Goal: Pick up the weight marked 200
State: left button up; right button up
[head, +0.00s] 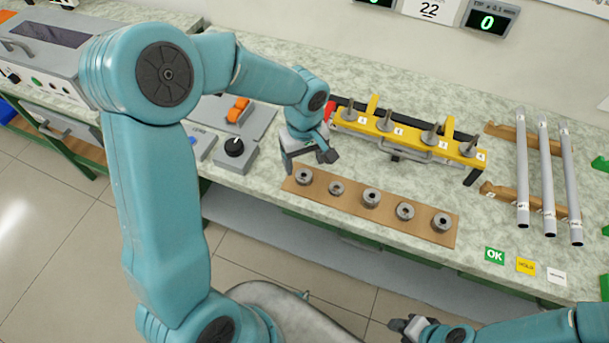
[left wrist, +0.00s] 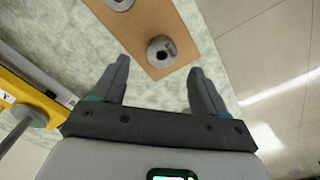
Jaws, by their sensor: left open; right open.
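Several round grey metal weights with centre holes sit in a row on a brown board (head: 425,222). The leftmost weight (head: 303,177) is closest to my left gripper (head: 309,160). In the left wrist view a weight (left wrist: 154,54) near the board's end shows between the open fingers (left wrist: 158,75), with a dark mark too small to read. A second weight (left wrist: 120,4) is cut off at the top edge. No 200 marking is legible. My left gripper is open and empty above the board's left end. My right gripper (head: 408,326) is open and empty, low at the front.
A yellow rack (head: 405,138) with upright grey pegs stands behind the board. Grey rods (head: 548,180) lie on wooden supports at the right. A control box with a black knob (head: 234,148) is left of the gripper. Coloured cards, one marked OK (head: 494,255), lie front right.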

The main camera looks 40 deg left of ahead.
aim_at(304, 172)
pick_arm(q)
jog(key=f, duration=0.4)
jog(key=shift+s+d+f, duration=0.15)
jog(key=shift+s+f, duration=0.1)
jog(key=shift+f, duration=0.15)
jog(key=c, duration=1.3)
jog(key=shift+r, duration=0.2)
